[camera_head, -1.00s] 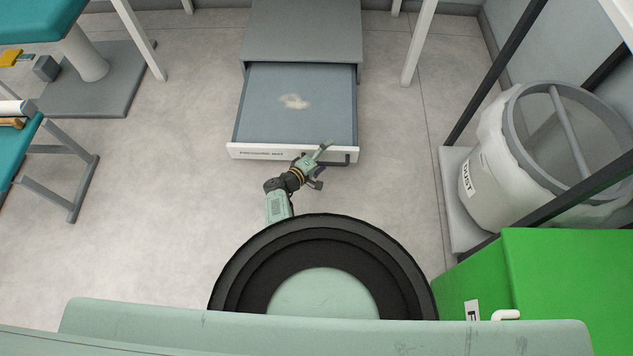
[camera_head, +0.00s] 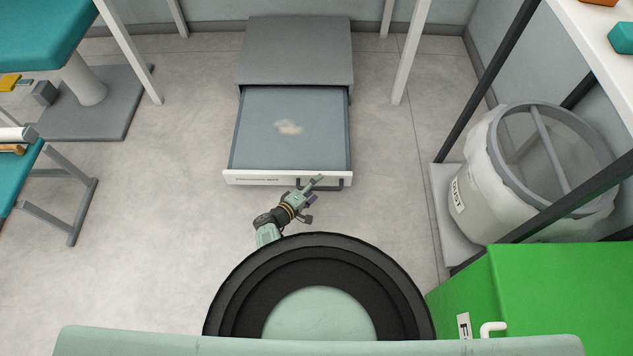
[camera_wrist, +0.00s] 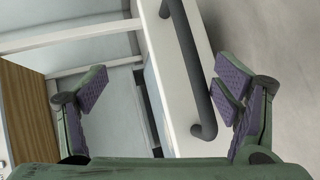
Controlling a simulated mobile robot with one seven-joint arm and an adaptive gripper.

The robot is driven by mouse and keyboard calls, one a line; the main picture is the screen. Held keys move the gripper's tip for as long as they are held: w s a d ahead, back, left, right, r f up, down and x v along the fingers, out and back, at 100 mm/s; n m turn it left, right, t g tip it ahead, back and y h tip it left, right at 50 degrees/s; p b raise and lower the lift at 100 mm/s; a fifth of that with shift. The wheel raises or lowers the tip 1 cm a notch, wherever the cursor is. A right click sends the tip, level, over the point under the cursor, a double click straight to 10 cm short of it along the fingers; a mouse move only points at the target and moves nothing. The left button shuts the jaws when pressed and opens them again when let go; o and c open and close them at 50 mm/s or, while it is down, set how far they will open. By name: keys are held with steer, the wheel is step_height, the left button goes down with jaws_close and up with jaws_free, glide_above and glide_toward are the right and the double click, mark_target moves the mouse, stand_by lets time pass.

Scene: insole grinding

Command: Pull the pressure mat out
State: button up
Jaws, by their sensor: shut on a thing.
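A shallow grey drawer with a white front (camera_head: 250,178) stands pulled out of a low grey cabinet (camera_head: 295,50). The small label on its front is too blurred to read surely. Its blue-grey inner surface (camera_head: 260,145) bears a pale beige patch (camera_head: 289,127); I cannot tell if this surface is the pressure mat. My gripper (camera_head: 317,184) is at the dark bar handle (camera_head: 335,186) and is shut on it. In the wrist view, my gripper's purple-padded fingers (camera_wrist: 163,92) sit either side of the white front and the handle (camera_wrist: 190,70).
A teal bench (camera_head: 50,35) and a second teal surface (camera_head: 18,195) are at left. A dust bin (camera_head: 535,160) in a black frame and a green box (camera_head: 560,290) are at right. The floor left of the drawer is clear.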

steer(key=shift+a+r, duration=0.2)
steer(key=shift+r, duration=0.4)
steer(key=shift+a+r, duration=0.2)
steer(key=shift+r, duration=0.35)
steer(key=shift+c, duration=0.4)
steer(key=shift+s+a+r+p, duration=0.2)
steer(key=shift+r+p, duration=0.1)
steer(key=shift+p, duration=0.05)
steer(key=c, duration=0.6)
steer(key=shift+o, duration=0.2)
steer(key=shift+s+a+p, duration=0.3)
steer(key=shift+s+p, duration=0.25)
steer(key=shift+s, duration=0.35)
steer(key=shift+s+a+p, duration=0.3)
steer(key=shift+s+p, duration=0.25)
steer(key=shift+s, duration=0.4)
steer(key=shift+s+a+p, duration=0.3)
steer(key=shift+s+p, duration=0.25)
steer(key=shift+s, duration=0.35)
